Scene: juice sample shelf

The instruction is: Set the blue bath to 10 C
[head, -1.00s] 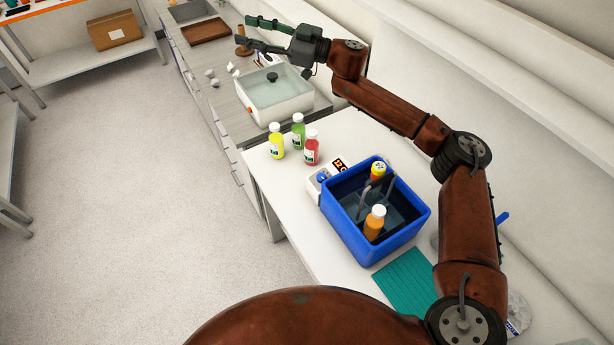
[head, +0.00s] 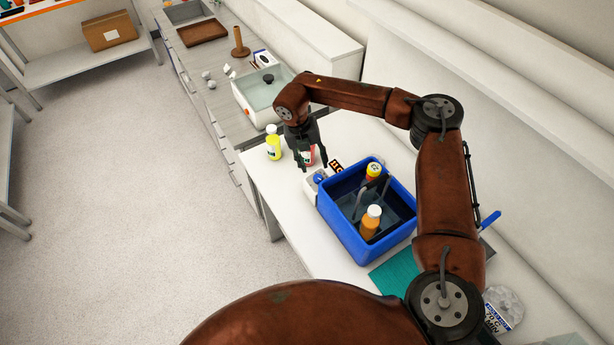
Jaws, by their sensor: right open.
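The blue bath (head: 352,243) stands on the white bench, with an orange bottle (head: 371,222) and a yellow-and-red bottle (head: 373,173) inside it. A white control box with a blue knob (head: 320,179) sits at its left side. A dark display with orange characters (head: 336,166), too small to read, is behind the knob. My right gripper (head: 312,166) is open and points down just above and behind the knob, apart from it as far as I can see. My left gripper is not in view.
A yellow bottle (head: 273,143) stands left of my right gripper. A red bottle (head: 309,156) is mostly hidden behind the fingers. A white bath (head: 262,112) is farther back. A teal mat (head: 392,272) lies in front of the blue bath.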

